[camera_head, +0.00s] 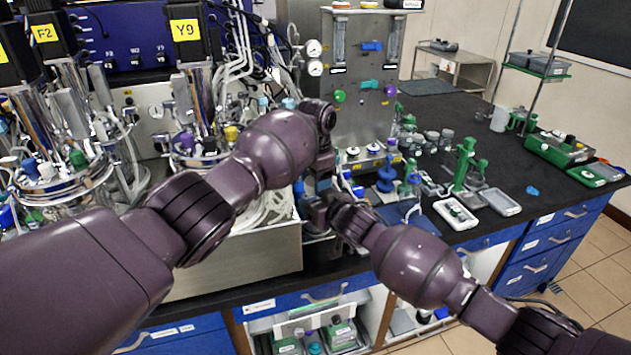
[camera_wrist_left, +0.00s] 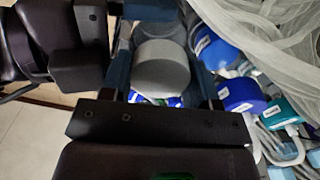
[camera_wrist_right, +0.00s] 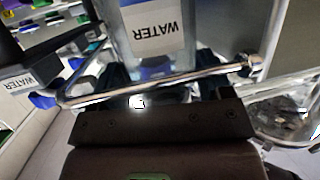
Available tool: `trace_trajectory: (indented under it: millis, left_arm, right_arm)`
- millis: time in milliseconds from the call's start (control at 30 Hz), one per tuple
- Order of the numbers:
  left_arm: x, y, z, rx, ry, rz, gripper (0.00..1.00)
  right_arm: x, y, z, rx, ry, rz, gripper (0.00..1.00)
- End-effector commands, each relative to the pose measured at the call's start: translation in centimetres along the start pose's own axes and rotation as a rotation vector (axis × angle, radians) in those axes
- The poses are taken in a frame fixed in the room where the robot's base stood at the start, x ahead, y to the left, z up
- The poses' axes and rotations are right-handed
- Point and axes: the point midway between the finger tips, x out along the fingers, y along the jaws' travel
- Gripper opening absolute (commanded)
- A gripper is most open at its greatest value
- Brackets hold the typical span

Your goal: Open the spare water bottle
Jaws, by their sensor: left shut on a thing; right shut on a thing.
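The water bottle (camera_wrist_right: 163,45) is clear with a white label reading WATER, seen upside down in the right wrist view. My right gripper (camera_wrist_right: 160,85) is shut on its body, behind a thin metal rail. The grey cap (camera_wrist_left: 162,72) lies between the fingers of my left gripper (camera_wrist_left: 160,88), which is shut on it. Whether the cap's thread is loose cannot be told. In the head view my left gripper (camera_head: 321,172) is just above my right gripper (camera_head: 328,202), and they hide most of the bottle.
The metal rail (camera_wrist_right: 150,84) runs close in front of the bottle. Blue-capped bottles (camera_wrist_left: 238,94) and loose tubing (camera_wrist_left: 280,45) crowd beside my left gripper. Another item labelled WATER (camera_wrist_right: 18,83) is at the left. The black bench (camera_head: 470,230) holds green racks further right.

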Motion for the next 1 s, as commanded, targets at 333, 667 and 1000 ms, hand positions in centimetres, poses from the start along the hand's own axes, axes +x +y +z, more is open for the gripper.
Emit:
trace_trajectory:
  millis: [333, 667, 1000]
  left_arm:
    - [0.04, 0.10, 0.00, -0.204, -0.003, 0.002, 0.27]
    - [0.05, 0.12, -0.02, -0.201, -0.002, 0.003, 0.72]
    - [0.06, 0.37, -0.17, -0.197, -0.002, 0.006, 0.80]
  right_arm:
    - [0.01, 0.21, 0.08, 0.001, -0.003, 0.004, 0.06]
    - [0.01, 0.21, 0.08, 0.001, -0.003, 0.004, 0.06]
    - [0.04, 0.18, 0.07, 0.001, -0.003, 0.004, 0.06]
